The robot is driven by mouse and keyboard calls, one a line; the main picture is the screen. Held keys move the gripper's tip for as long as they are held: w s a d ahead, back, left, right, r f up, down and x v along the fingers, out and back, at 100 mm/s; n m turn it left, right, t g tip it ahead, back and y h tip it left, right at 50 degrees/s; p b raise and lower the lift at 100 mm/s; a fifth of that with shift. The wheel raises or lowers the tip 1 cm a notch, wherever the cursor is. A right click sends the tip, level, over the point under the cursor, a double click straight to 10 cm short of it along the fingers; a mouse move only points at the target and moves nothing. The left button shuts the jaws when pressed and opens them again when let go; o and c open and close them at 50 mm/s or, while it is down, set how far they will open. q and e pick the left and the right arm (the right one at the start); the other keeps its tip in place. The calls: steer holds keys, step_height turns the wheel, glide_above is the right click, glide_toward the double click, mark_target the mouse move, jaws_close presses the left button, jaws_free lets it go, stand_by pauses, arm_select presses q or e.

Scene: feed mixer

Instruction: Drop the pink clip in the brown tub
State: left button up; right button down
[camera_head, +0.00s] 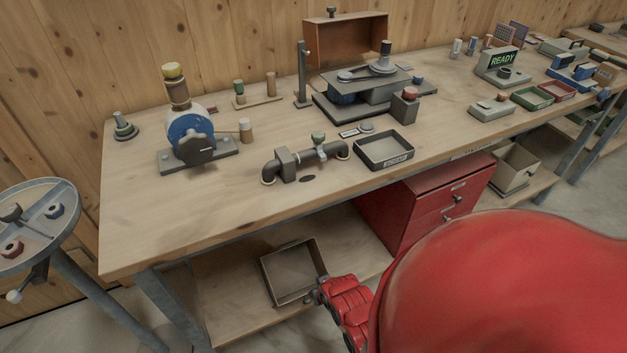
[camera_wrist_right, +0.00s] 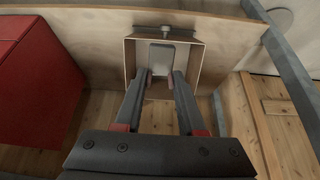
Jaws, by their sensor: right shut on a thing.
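The brown tub (camera_head: 268,283) sits on the lower shelf below the workbench, left of the red cabinet. My right gripper (camera_head: 318,292) is at the tub's right side in the head view, partly hidden by my red arm. In the right wrist view, my right gripper (camera_wrist_right: 161,78) points at the tub (camera_wrist_right: 130,52), its fingertips in front of the tub's opening. The fingers are shut on a small piece with pink at its sides, apparently the pink clip (camera_wrist_right: 175,79). A grey block shows between and beyond the tips. My left gripper is out of view.
The red cabinet (camera_head: 425,200) stands right of the tub; it is on the left in the wrist view (camera_wrist_right: 35,85). The bench top (camera_head: 230,200) overhangs the shelf. A bench leg (camera_head: 175,305) stands left. Another bin (camera_head: 515,170) is farther right.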

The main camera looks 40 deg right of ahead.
steer(key=shift+s+a+r, duration=0.1)
steer(key=shift+a+r, duration=0.25)
steer(key=shift+a, duration=0.15)
steer(key=shift+w+f+b, duration=0.25)
steer(key=shift+w+b, duration=0.15)
steer(key=shift+w, duration=0.05)
steer(key=w+d+f+b, duration=0.2)
steer(key=w+b, duration=0.2)
steer(key=w, duration=0.3)
steer(key=w+d+f+b, duration=0.1)
steer(key=w+f+b, duration=0.1)
steer(key=w, duration=0.5)
steer(key=shift+w+d+f+b, duration=0.25)
steer(key=shift+w+d+b, duration=0.1)
steer(key=shift+b, duration=0.55)
steer(key=shift+c, duration=2.1)
jaws_free()
